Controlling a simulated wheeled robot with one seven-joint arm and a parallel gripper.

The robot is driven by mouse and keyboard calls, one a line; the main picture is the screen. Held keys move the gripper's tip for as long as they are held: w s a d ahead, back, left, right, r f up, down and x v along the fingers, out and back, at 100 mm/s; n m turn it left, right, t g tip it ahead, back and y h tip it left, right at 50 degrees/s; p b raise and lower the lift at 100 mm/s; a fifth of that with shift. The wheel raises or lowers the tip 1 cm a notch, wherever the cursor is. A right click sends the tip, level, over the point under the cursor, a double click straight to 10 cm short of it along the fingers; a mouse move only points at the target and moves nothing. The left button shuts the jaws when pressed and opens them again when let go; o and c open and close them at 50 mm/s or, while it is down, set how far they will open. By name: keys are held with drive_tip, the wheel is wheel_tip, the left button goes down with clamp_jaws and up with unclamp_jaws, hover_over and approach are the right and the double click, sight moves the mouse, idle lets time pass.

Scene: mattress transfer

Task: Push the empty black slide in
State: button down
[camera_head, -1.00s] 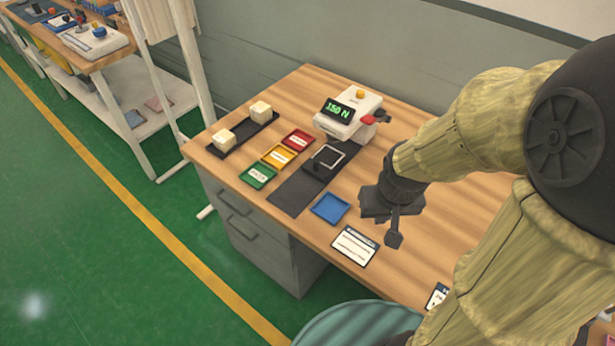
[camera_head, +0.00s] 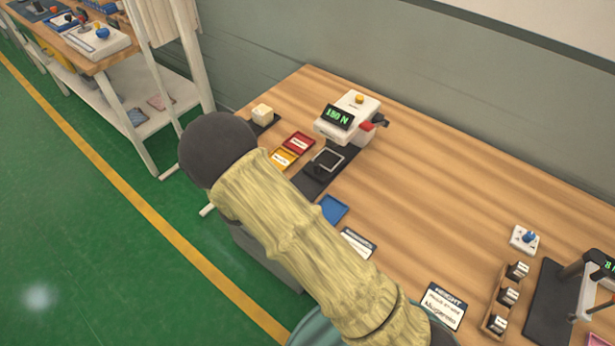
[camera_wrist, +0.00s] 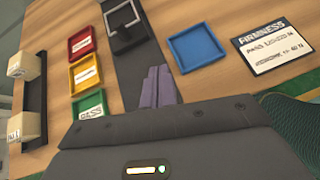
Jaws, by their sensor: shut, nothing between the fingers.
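The black slide (camera_head: 324,166) sits on a dark strip (camera_head: 309,187) in front of the firmness tester (camera_head: 352,112), whose display reads 150 N. The slide has a pale square outline with nothing on it and a dark handle at its near end. In the wrist view the slide (camera_wrist: 127,40) is at the top, at the far end of the dark strip. My gripper (camera_wrist: 160,70) is shut and empty over the strip, on the near side of the slide and apart from it. The head view hides my gripper behind my arm.
Red (camera_wrist: 80,45), yellow (camera_wrist: 84,77) and green (camera_wrist: 89,106) trays lie left of the strip. A blue tray (camera_wrist: 196,46) and a firmness card (camera_wrist: 275,42) lie right. Two pale blocks stand on a black tray (camera_wrist: 33,95). Bare tabletop lies right of the tester.

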drive_tip(key=a+n, duration=0.1)
drive_tip(key=a+f+n+t, duration=0.1)
drive_tip(key=a, duration=0.2)
drive_tip(key=shift+w+f+n+t+y, duration=0.15)
drive_tip(key=shift+w+n+t+y, duration=0.15)
drive_tip(key=shift+n+t, duration=0.1)
drive_tip(key=shift+w+d, duration=0.1)
drive_tip(key=p, duration=0.3)
approach(313, 177)
drive_tip(key=f, duration=0.1)
drive_tip(key=w+d+f, duration=0.1)
drive_tip(key=f, duration=0.1)
drive_tip(key=shift+d+f, duration=0.1)
drive_tip(key=shift+d, duration=0.1)
drive_tip(key=shift+w+d+p, duration=0.35)
drive_tip(key=shift+w+d, duration=0.4)
drive_tip(key=shift+w, duration=0.3)
drive_tip(key=shift+w+d, duration=0.35)
drive_tip(key=shift+w, duration=0.15)
drive_tip(key=shift+a, duration=0.1)
